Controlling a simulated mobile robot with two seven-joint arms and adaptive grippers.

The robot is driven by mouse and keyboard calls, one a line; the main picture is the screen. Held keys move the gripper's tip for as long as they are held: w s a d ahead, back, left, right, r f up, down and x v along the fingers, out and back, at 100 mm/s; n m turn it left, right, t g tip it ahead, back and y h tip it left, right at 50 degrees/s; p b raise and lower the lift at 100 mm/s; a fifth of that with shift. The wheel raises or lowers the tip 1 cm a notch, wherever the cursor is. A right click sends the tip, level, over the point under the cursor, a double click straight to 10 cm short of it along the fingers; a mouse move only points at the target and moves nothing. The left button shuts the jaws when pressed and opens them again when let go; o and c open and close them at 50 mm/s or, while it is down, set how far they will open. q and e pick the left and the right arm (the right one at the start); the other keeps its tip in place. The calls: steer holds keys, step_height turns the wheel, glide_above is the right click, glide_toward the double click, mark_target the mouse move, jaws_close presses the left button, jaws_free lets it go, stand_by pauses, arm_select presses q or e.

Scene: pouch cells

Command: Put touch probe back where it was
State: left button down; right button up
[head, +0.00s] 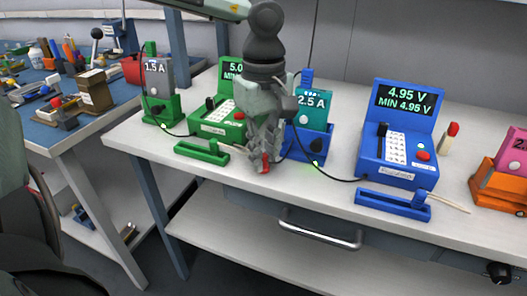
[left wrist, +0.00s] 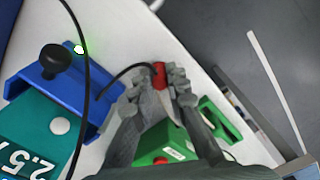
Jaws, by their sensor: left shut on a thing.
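My left gripper (head: 262,158) is low over the front of the white bench, pointing down, and is shut on the red touch probe (head: 265,165). In the left wrist view the probe (left wrist: 159,75) shows as a red end between the fingertips of the gripper (left wrist: 168,85); the fingers hide most of the rest. A low green holder (head: 202,152) lies just left of the gripper, near the bench edge; it also shows in the left wrist view (left wrist: 221,119). The green meter (head: 216,125) stands behind it, partly covered by my arm. My right gripper is not in view.
The teal 2.5 A cell (head: 313,107) in its blue stand (head: 309,141) is close right of the gripper. A black cable (head: 335,175) runs to the blue meter (head: 398,150). A blue holder (head: 393,205) lies in front. A grey 1.5 A cell (head: 158,77) stands left.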

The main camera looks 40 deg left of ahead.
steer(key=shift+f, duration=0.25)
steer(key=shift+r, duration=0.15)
arm_select(q)
steer(key=shift+f, duration=0.1)
steer(key=c, duration=1.9)
jaws_free()
steer(key=shift+c, duration=0.2)
steer(key=shift+o, duration=2.2)
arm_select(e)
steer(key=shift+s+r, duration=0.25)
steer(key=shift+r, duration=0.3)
